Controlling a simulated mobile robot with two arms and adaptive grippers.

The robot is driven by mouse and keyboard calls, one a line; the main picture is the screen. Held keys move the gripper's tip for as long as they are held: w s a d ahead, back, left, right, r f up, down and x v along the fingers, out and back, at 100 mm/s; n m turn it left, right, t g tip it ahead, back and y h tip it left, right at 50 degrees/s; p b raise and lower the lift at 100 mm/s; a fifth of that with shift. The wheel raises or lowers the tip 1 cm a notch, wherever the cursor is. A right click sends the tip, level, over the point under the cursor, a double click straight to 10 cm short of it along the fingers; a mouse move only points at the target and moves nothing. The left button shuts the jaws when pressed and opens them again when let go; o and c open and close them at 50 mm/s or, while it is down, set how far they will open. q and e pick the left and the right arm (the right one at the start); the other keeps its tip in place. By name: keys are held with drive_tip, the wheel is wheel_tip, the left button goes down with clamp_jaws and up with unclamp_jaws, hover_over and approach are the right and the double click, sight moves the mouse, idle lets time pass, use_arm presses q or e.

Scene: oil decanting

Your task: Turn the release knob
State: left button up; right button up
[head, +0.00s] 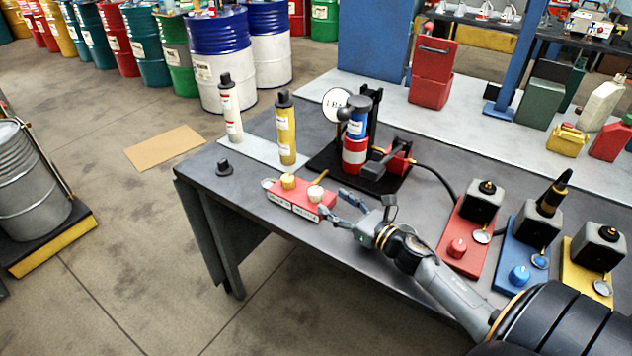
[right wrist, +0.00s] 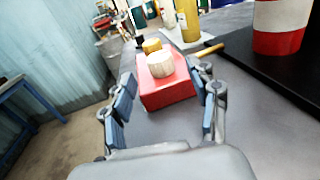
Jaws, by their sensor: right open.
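A red control box (head: 296,202) stands at the front edge of the grey table, with a yellow knob (head: 288,181) and a white knob (head: 315,193) on top. Its front label is too small to read, so I cannot tell by text which knob is the release one. My right gripper (head: 337,203) is open beside the box's right end, close to the white knob. In the right wrist view the white knob (right wrist: 160,65) is ahead, between the spread fingers and apart from them; the yellow knob (right wrist: 152,46) is behind it. My left gripper is not in view.
A press with a blue and red-white cylinder (head: 355,150) stands on a black base behind the box. Red, blue and yellow stations (head: 458,245) line the right side.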

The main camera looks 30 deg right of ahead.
sight(321, 194)
drive_tip(key=shift+w+a+r, duration=0.1)
drive_tip(key=shift+w+r, duration=0.05)
drive_tip(key=shift+w, duration=0.2)
drive_tip(key=shift+w+a+r+p, duration=0.15)
drive_tip(key=shift+w+p, duration=0.1)
drive_tip(key=shift+w, duration=0.3)
drive_tip(key=shift+w+a+p, duration=0.15)
drive_tip(key=shift+w+p, duration=0.1)
drive_tip(key=shift+w, duration=0.25)
drive_tip(key=w, duration=0.3)
drive_tip(key=shift+w+a+p, duration=0.2)
drive_tip(key=shift+a+p, duration=0.15)
drive_tip(key=shift+w, duration=0.3)
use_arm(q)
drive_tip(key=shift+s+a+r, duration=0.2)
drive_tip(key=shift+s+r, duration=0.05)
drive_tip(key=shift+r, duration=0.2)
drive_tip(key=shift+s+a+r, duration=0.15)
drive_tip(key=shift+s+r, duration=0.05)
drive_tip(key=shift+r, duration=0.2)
use_arm(e)
drive_tip(key=shift+w+a+f, duration=0.1)
drive_tip(key=shift+f, duration=0.1)
drive_tip(key=c, duration=1.2)
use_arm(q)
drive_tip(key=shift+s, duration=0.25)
